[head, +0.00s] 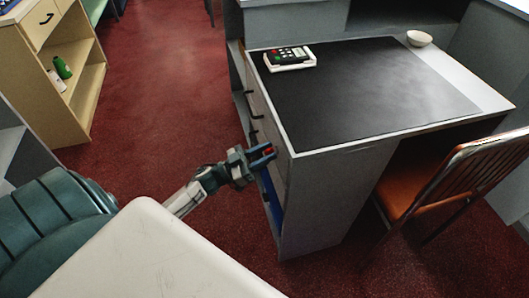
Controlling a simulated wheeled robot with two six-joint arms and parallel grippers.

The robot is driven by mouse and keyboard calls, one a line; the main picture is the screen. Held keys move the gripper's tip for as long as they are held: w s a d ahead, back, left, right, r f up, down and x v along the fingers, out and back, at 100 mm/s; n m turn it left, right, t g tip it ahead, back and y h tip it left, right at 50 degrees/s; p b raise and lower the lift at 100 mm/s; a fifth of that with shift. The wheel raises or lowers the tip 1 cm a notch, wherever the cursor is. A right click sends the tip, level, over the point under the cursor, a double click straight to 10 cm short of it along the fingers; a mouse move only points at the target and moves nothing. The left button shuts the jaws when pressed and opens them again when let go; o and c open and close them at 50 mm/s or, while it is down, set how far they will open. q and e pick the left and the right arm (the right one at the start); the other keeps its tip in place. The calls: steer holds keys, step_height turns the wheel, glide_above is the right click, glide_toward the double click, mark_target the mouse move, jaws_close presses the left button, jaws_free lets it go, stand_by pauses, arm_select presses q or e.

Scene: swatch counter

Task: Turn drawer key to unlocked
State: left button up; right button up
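My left gripper (266,154) is at the drawer side of the desk, near its front corner, below the desktop edge. A small red piece (269,151) shows at its fingertips; it may be the drawer key, but it is too small and covered to be sure. I cannot tell whether the fingers are closed on it or only around it. The lock and the key's angle are hidden. The desk's drawer fronts (259,108) are pale with dark handles and face left. My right gripper is not in view.
The desktop has a black mat (360,90), a card terminal (290,57) and a white bowl (419,38). An orange chair (410,188) stands at right. A wooden shelf unit (85,85) stands at left. Red carpet (165,90) between them is clear.

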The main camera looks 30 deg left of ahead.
arm_select(q)
jaws_close()
steer(key=shift+m, duration=0.3)
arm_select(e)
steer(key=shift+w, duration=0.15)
arm_select(q)
steer(key=m+g+b, duration=0.1)
steer(key=m+g, duration=0.2)
steer(key=m, duration=0.4)
steer(key=m+g+h+b, duration=0.1)
steer(key=m+g+b, duration=0.1)
steer(key=m, duration=0.5)
steer(key=m+g+b, duration=0.2)
steer(key=m+g, duration=0.2)
steer(key=m, duration=0.4)
steer(key=shift+a+r, duration=0.1)
steer(key=shift+a, duration=0.05)
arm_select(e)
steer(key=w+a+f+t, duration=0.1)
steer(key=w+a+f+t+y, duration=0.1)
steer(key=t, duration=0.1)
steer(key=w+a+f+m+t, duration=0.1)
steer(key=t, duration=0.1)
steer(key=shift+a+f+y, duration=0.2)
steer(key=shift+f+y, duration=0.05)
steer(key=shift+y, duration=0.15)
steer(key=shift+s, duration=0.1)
arm_select(q)
jaws_free()
steer(key=shift+w, duration=0.1)
